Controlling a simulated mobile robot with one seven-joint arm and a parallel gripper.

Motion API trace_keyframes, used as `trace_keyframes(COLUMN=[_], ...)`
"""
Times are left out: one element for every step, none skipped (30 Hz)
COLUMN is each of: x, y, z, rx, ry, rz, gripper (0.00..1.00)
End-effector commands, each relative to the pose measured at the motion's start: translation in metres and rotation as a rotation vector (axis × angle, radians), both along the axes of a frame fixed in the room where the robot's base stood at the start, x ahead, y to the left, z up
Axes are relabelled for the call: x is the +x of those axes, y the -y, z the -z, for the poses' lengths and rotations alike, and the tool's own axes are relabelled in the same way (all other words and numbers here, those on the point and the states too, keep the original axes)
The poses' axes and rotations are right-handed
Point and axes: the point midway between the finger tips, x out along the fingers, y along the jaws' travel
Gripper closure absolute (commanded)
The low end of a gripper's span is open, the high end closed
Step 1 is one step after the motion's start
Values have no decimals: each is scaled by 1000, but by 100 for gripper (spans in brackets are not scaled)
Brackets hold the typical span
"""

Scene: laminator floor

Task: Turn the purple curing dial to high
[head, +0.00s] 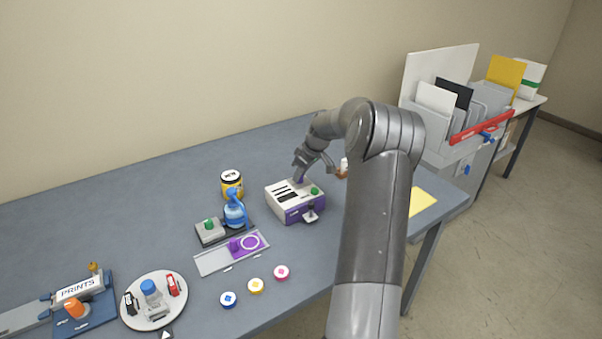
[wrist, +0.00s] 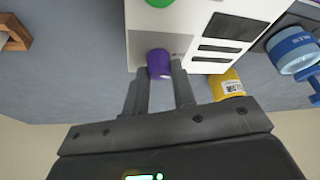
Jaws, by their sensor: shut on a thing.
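The purple curing dial (wrist: 159,63) sits on the top face of the white and purple machine (wrist: 200,25), close to its edge. My gripper (wrist: 162,72) is shut on the dial, with one finger on each side of it in the wrist view. In the head view the machine (head: 292,208) stands on the blue-grey table, and my gripper (head: 300,175) reaches down onto its back part. The dial is mostly hidden behind the fingers there. The dial's pointer and scale marks are too small to read.
A green button (head: 314,191) is on the machine's top, with a grey lever (head: 310,214) at its front. A yellow jar (head: 231,183) and a blue bottle (head: 235,210) stand to its left. A yellow sheet (head: 422,201) lies to the right.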

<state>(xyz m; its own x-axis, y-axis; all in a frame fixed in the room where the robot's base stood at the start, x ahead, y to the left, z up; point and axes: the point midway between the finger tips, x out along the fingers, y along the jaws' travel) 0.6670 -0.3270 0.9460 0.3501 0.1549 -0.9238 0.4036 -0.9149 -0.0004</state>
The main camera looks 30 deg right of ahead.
Motion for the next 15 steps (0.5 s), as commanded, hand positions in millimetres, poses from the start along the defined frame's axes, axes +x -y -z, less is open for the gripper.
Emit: trace_keyframes(x=[0,0,0,0,0,0,0,0,0,0,0,0,0,0,0], y=[-2,-2,-2,-2,-3,-3,-3,-3,-3,-4,-4,-4,-4,-5,-5], z=[-1,-1,-1,-1,-1,-1,-1,-1,-1,-1,-1,-1,-1,-1,-1], rx=[-2,-3,-3,-3,-2,-2,-3,-3,-2,-3,-3,-2,-3,-3,-3], ry=[0,-1,0,0,1,0,1,1,1,1,0,1,1,1,1], rz=[40,69,107,136,163,203,231,259,298,325,354,392,420,449,486], gripper=[99,99,99,99,99,99,99,99,99,99,99,99,99,99,99])
